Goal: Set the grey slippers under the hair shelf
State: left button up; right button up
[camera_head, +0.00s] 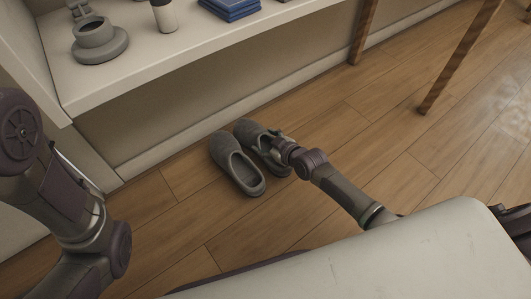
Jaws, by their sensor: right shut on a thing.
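A pair of grey slippers lies side by side on the wooden floor, close to the wall below a white shelf (180,58). The left slipper (224,147) has its open heel towards me and stands clear of my gripper. The right slipper (246,129) is partly hidden by my right gripper (276,145). My right gripper is shut on the right slipper at its right side; the fingertips are hard to make out. I cannot tell whether that slipper is touching the floor. My left arm shows at the left edge, but its gripper is out of view.
The shelf holds a grey round-based object (98,42), a cup-like container (164,14) and folded blue cloths (231,7). Wooden legs (446,62) stand at the upper right. The floor (165,225) left of and in front of the slippers is clear.

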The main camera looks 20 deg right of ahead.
aim_at(267, 149)
notch_tip(267, 149, down, 4)
jog(key=b, duration=0.4)
jog(key=shift+w, duration=0.1)
jog(key=shift+r, duration=0.1)
jog(key=o, duration=1.4)
jog(key=shift+o, duration=0.2)
jog(key=p+v, duration=0.8)
jog(key=v, duration=0.2)
jog(key=shift+s+d+r, duration=0.1)
jog(key=shift+s+r, duration=0.1)
jog(key=shift+s, duration=0.1)
jog(key=shift+s+d+r+p, duration=0.2)
jog(key=shift+s+p, duration=0.1)
jog(key=shift+s, duration=0.35)
